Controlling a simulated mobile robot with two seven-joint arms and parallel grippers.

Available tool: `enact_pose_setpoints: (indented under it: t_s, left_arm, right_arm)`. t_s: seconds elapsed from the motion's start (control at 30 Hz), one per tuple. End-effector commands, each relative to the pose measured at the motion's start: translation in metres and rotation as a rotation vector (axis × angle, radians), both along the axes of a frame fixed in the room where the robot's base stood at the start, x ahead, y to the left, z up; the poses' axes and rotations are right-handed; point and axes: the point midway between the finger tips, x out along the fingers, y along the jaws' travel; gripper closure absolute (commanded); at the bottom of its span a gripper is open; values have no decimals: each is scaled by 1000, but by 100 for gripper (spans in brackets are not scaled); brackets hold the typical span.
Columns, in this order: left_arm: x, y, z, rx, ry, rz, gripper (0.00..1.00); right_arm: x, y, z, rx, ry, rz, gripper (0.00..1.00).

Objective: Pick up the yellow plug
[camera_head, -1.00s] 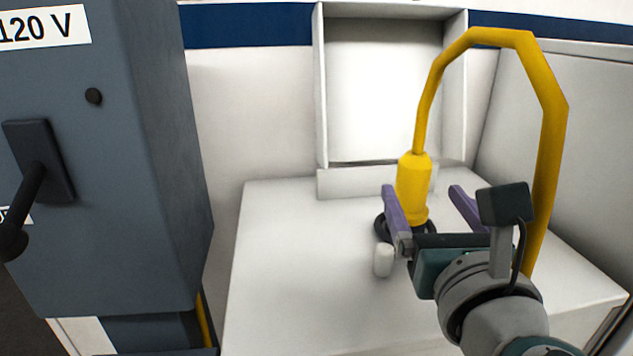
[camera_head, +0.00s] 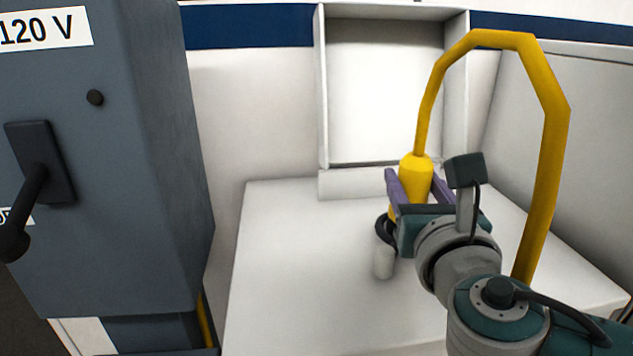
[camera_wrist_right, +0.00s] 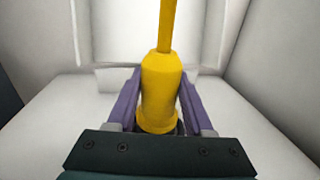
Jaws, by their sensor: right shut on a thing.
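The yellow plug (camera_head: 415,178) stands upright over the white counter, with a thick yellow cable (camera_head: 551,130) arching up from its top and down to the right. My right gripper (camera_head: 410,186) is shut on the plug, with one purple finger on each side of its body. The right wrist view shows the plug (camera_wrist_right: 160,90) between the two fingers (camera_wrist_right: 157,100). A black ring (camera_head: 384,229) shows at the plug's foot, partly hidden by my gripper. My left gripper is not in view.
A small white cylinder (camera_head: 383,262) stands on the white counter (camera_head: 290,270) just in front of the black ring. A grey electrical cabinet (camera_head: 130,150) with a lever stands at the left. A white open recess (camera_head: 385,90) is behind. The counter's left part is clear.

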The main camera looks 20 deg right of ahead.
Motion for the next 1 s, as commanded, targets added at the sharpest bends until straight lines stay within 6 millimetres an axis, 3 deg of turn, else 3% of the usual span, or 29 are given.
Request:
enact_pose_setpoints:
  t_s: [0.03,0.4,0.83,1.0]
  left_arm:
    - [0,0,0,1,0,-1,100]
    - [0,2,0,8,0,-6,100]
    - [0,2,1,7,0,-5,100]
    - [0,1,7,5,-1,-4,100]
  right_arm:
    - [0,0,0,0,0,0,61]
    - [0,0,0,0,0,0,100]
    - [0,0,2,0,-2,0,100]
    - [0,0,15,1,-4,0,100]
